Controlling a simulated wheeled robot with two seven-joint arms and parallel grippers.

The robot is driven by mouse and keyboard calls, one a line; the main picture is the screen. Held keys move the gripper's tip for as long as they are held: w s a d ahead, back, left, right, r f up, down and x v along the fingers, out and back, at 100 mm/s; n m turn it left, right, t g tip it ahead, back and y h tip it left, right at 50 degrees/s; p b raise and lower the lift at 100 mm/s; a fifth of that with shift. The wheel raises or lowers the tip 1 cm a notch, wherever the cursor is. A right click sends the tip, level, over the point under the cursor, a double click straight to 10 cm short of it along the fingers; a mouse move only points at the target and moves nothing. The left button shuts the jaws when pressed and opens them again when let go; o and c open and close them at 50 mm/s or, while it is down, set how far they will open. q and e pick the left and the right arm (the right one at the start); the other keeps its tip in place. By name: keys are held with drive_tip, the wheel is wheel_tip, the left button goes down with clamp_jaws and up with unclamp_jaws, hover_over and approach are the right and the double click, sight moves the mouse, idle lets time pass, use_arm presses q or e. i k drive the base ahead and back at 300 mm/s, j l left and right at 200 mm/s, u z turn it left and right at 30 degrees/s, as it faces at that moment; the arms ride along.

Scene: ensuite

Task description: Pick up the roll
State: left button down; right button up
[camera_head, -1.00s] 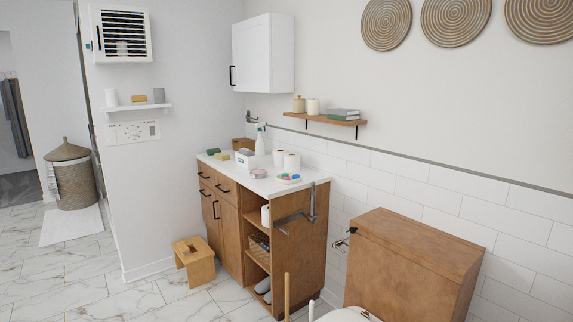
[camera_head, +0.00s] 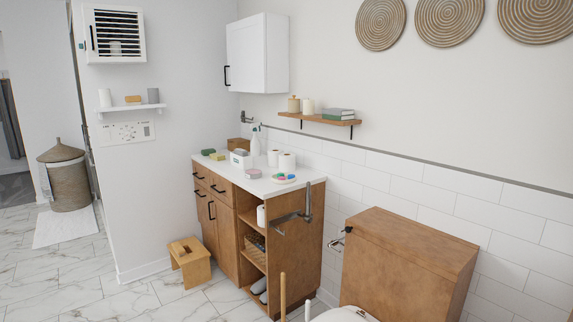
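Two white rolls stand upright side by side on the white countertop of the wooden cabinet: a left roll (camera_head: 273,159) and a right roll (camera_head: 287,161). Another white roll (camera_head: 261,215) stands in the cabinet's upper open shelf, partly hidden by the shelf's side. I cannot tell which of them the task means. Neither of my grippers shows in the view.
The countertop (camera_head: 262,186) also holds a white box (camera_head: 240,159), a spray bottle (camera_head: 255,142) and a dish of colored pieces (camera_head: 284,178). A grey metal fixture (camera_head: 308,202) sticks out by the cabinet. A wooden stool (camera_head: 189,262) stands in front.

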sight(286, 160)
drive_tip(key=i+j+z, duration=0.2)
drive_tip(key=i+j, duration=0.9)
drive_tip(key=i, duration=0.1)
